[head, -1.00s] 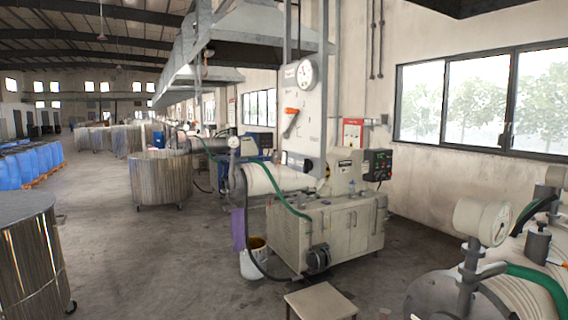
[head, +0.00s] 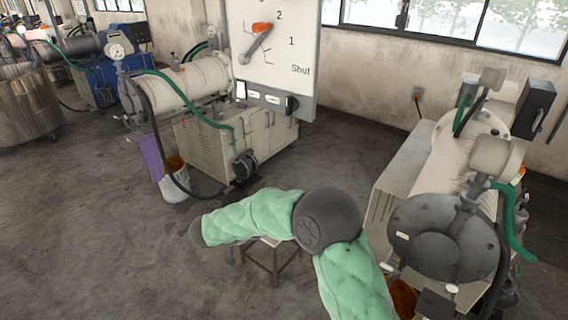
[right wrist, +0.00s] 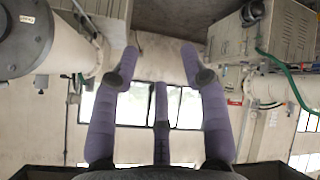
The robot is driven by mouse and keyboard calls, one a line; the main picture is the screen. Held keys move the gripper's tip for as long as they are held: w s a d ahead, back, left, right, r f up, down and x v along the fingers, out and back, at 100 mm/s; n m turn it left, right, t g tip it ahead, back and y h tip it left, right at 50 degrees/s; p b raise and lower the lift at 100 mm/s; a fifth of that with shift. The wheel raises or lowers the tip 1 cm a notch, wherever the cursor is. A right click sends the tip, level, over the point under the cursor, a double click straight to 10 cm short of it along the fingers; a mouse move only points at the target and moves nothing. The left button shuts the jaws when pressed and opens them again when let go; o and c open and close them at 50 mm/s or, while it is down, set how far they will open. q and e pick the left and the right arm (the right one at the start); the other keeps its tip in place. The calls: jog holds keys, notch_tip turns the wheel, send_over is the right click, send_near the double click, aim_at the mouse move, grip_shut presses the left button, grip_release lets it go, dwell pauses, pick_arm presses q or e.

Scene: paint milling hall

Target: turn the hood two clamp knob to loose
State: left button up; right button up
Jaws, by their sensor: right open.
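A white hood damper panel (head: 278,66) stands in the upper middle of the head view, marked 2, 1 and Shut. It carries a grey lever (head: 256,46) with an orange end. A black knob (head: 292,104) sits at the panel's lower right corner, beside two small label plates; its setting is too small to read. My green-sleeved arm crosses the head view below the panel, apart from it; its gripper does not show there. In the right wrist view my right gripper (right wrist: 160,68) has its purple fingers spread and empty. The panel and knob are not clear there. My left gripper is not in view.
A cream mill on a cabinet (head: 230,140) stands behind the panel, with a white bucket (head: 173,187) by it. Another mill (head: 440,215) stands close on the right. A small stool (head: 271,262) is partly hidden under my arm.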

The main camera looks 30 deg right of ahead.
notch_tip(320, 180, up, 18)
jog(key=w+d+m+t+h+p, duration=0.2)
jog(key=w+d+m+h, duration=0.1)
jog(key=m+h, duration=0.1)
jog(key=m+h+p, duration=0.2)
jog(key=m+h, duration=0.2)
jog(key=m, duration=0.2)
send_near(288, 106)
jog(key=p+x, duration=0.3)
jog(key=x, duration=0.5)
jog(key=shift+w+d, duration=0.1)
jog(key=shift+d, duration=0.25)
grip_shut()
